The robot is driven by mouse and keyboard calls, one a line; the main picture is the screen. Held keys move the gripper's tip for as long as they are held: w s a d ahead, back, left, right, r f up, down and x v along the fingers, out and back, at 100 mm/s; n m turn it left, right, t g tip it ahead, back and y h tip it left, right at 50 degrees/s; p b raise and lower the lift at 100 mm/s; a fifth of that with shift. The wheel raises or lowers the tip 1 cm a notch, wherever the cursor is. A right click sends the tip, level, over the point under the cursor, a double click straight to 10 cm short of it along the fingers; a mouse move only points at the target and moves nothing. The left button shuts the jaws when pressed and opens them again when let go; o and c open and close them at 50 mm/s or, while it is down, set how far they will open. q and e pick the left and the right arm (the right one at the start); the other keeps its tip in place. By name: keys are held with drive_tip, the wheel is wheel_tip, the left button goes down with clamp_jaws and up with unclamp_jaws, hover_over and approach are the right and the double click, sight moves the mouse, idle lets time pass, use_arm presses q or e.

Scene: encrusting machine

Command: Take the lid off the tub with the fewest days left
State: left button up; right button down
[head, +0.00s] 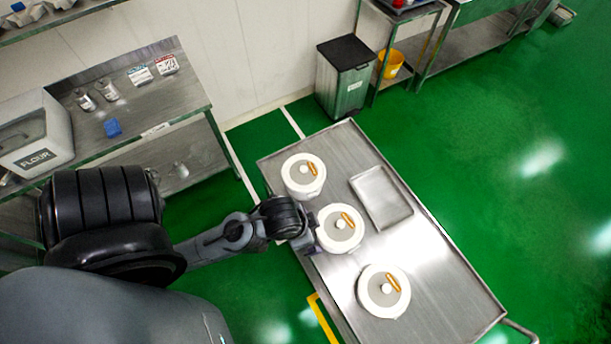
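Three white round tubs with lids stand on a steel cart (440,285): a far tub (303,176), a middle tub (339,229) and a near tub (383,291). Each has its lid on, with a pale centre knob and an orange label on top. The label writing is too small to read, so the days left cannot be told. My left gripper (312,237) is low at the left side of the middle tub, close to it or touching. Its fingers are mostly hidden, so its opening cannot be told. My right gripper is not in view.
An empty shallow metal tray (381,197) lies on the cart, right of the far and middle tubs. The cart's near right part is bare. A steel bench with a flour bin (38,135) stands left. A waste bin (344,80) stands behind the cart.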

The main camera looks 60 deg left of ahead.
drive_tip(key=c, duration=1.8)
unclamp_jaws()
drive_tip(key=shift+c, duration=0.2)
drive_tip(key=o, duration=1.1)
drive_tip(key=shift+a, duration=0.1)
